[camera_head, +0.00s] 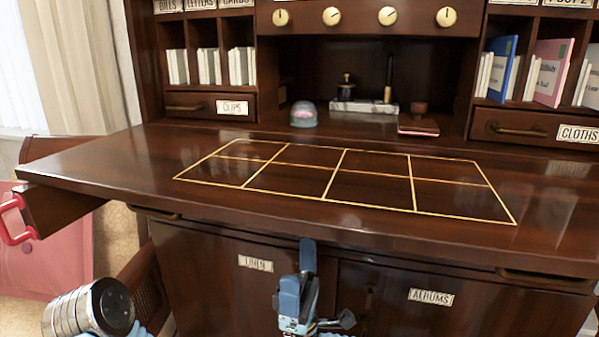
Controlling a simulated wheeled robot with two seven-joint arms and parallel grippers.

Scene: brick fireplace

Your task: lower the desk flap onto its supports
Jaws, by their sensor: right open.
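The desk flap (130,165) is a broad dark wood board with a gold grid inlaid on it. It lies about level, out from the front of the desk, above the lower cabinet. A dark wooden block (62,208) juts out beneath its left end; I cannot tell if this is a support. Contact between flap and supports is hidden. My right gripper (306,262) is open and empty, in front of the cabinet doors, below and apart from the flap's front edge. My left gripper is not in view; a silver link of my arm shows at the lower left.
Pigeonholes hold booklets. The flap's top is clear.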

